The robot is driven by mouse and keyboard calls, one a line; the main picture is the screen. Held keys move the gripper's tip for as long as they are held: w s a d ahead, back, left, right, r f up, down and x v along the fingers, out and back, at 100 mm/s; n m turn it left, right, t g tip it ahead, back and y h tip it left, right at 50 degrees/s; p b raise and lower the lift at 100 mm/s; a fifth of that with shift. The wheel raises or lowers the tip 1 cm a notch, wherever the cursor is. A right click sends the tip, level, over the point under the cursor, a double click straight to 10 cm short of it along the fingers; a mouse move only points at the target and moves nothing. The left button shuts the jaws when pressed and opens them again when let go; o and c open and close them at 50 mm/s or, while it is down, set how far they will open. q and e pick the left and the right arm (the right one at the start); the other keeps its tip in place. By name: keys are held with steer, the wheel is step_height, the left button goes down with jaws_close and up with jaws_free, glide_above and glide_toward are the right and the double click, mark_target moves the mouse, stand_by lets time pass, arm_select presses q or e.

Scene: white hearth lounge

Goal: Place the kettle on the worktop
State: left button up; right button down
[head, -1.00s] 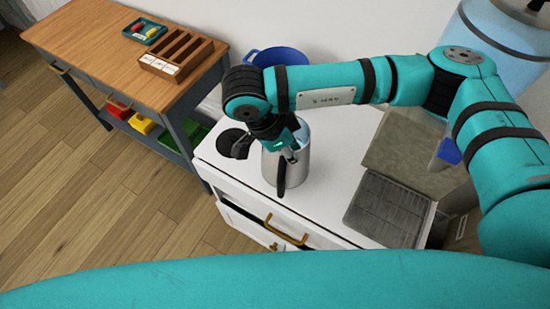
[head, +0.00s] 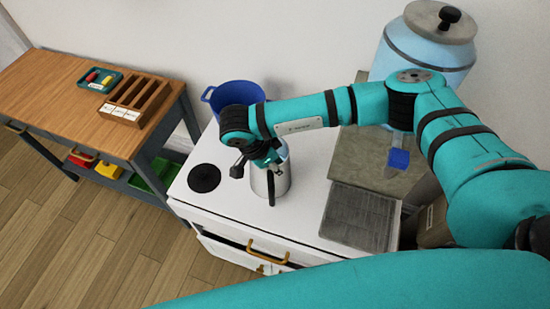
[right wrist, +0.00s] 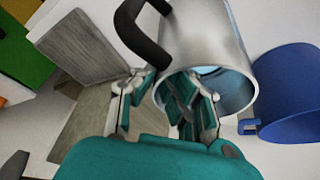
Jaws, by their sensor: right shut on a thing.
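The kettle (head: 280,181) is a silver metal jug with a black handle, upright over the white top (head: 225,210) of a cabinet, right of a round black disc. I cannot tell if its bottom touches the surface. My right gripper (head: 268,163) is shut on the kettle's rim. In the right wrist view the gripper (right wrist: 175,95) pinches the wall of the kettle (right wrist: 200,35), with some finger parts inside its open mouth. My left gripper is not in view.
A black disc (head: 204,178) lies left of the kettle. A dark ridged panel (head: 358,217) lies right. A blue pot (head: 234,97) is behind, and a pale blue jar (head: 425,55) stands at the back right. A wooden table (head: 60,100) stands at left.

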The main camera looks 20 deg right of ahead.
steer(key=c, duration=1.4)
jaws_free()
steer(key=shift+a+r, duration=0.2)
steer(key=shift+r, duration=0.1)
steer(key=b+v, duration=0.4)
steer(key=v, duration=0.7)
steer(key=shift+r, duration=0.25)
steer(key=shift+s+f, duration=0.1)
